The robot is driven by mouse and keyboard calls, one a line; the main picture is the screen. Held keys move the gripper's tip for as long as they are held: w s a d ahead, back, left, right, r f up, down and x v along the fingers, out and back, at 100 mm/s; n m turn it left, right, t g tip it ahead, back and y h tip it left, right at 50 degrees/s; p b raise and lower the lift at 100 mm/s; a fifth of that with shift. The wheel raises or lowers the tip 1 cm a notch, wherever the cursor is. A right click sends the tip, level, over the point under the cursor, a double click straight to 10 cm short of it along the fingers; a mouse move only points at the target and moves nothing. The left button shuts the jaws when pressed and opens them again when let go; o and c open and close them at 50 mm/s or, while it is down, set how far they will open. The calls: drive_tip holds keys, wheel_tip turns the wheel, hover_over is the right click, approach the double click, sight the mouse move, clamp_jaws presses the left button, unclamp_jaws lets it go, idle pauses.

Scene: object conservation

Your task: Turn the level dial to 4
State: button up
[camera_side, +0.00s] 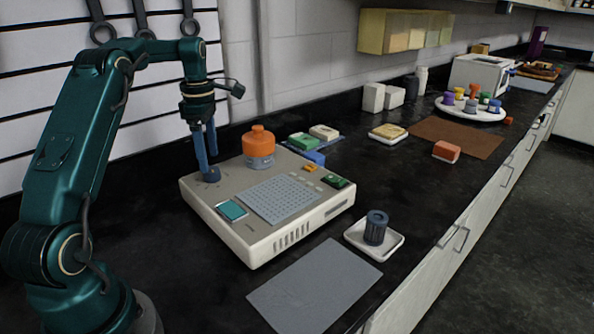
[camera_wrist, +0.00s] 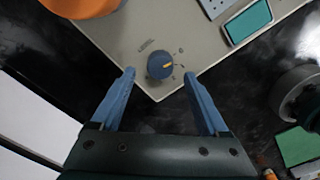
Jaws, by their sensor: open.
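The level dial is a small round blue knob (camera_wrist: 160,66) near a corner of a beige device (camera_side: 295,233). In the wrist view its yellow pointer mark points to the right, and small marks sit around it, too small to read. In the side view the dial (camera_side: 211,175) shows at the device's back left, just below my fingers. My gripper (camera_side: 206,152) points down over the dial. In the wrist view my gripper (camera_wrist: 160,75) is open, with one blue finger on each side of the dial and a gap to both. I cannot tell the exact height of the fingertips.
An orange container (camera_side: 258,147) stands on the device close to my gripper. The device also has a teal screen (camera_side: 232,210) and a grey perforated plate (camera_side: 278,200). A grey mat (camera_side: 315,286) and a white tray (camera_side: 362,246) with a dark cup (camera_side: 376,228) lie in front.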

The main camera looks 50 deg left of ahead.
sight(211, 169)
drive_tip(key=shift+f, duration=1.6)
clamp_jaws()
